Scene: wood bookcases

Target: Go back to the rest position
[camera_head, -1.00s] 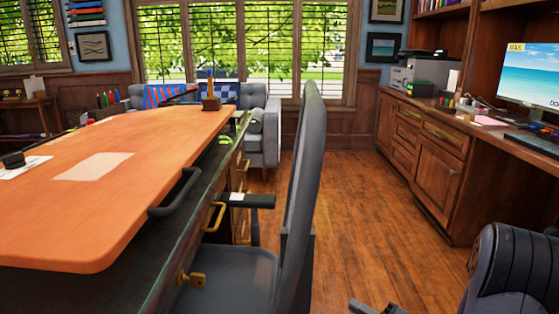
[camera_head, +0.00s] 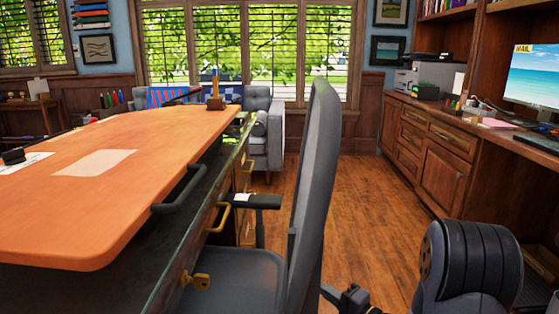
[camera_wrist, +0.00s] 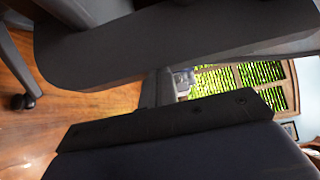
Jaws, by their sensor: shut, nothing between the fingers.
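My arm shows at the lower right of the head view, with a thick dark ribbed link in front of the floor. My gripper (camera_head: 332,293) appears small at the bottom edge, close to the right side of the grey chair's back; it is shut and holds nothing. Its fingertips are partly hidden there. In the wrist view, large dark panels close to the camera fill much of the picture, and I cannot tell which belong to the chair.
The grey chair (camera_head: 318,170) stands at the desk (camera_head: 150,150), close to my arm. A wooden cabinet (camera_head: 440,170) with a printer (camera_head: 430,75) and a monitor (camera_head: 535,75) lines the right. The wooden floor (camera_head: 365,200) between is clear. A grey sofa (camera_head: 262,120) stands by the windows.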

